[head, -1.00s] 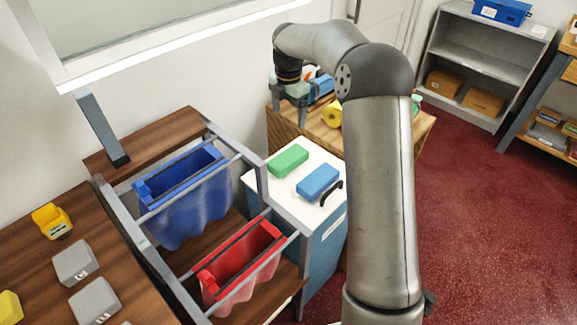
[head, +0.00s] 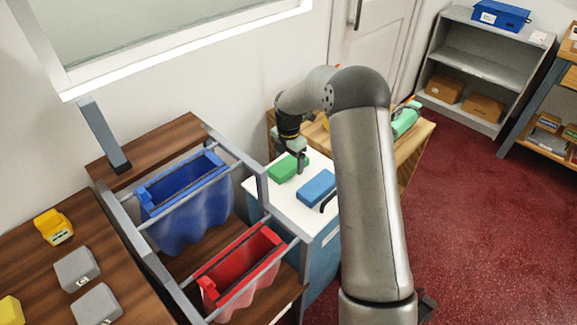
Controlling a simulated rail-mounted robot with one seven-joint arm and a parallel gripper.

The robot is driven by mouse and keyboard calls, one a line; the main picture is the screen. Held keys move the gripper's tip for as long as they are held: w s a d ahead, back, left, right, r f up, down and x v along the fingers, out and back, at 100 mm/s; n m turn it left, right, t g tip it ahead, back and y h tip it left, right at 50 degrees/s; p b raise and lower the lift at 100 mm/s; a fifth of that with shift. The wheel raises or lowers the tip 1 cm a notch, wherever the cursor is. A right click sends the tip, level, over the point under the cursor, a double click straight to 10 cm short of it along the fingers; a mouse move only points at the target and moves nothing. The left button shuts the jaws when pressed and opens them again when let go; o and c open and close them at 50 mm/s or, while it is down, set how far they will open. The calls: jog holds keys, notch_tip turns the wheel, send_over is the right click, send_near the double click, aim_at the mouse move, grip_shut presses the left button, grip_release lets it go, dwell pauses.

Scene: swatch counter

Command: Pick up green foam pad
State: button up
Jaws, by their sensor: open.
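The green foam pad (head: 282,169) lies flat on the white top of a small cabinet (head: 288,205), near its back left. A blue pad (head: 317,187) lies on the same top, a little nearer and to the right. My gripper (head: 297,169) is open and points down at the right end of the green pad. One finger shows in front of the pad's right part; the other finger is hard to make out. I cannot tell whether the fingers touch the pad.
A blue bag (head: 183,195) and a red bag (head: 240,268) hang in the grey frame left of the cabinet. A wooden table (head: 408,160) with several items stands behind my arm. The wall is close behind the cabinet.

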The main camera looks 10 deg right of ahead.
notch_tip(320, 180, down, 2)
jog(key=shift+f, duration=0.1)
jog(key=c, duration=1)
jog(key=shift+c, duration=0.2)
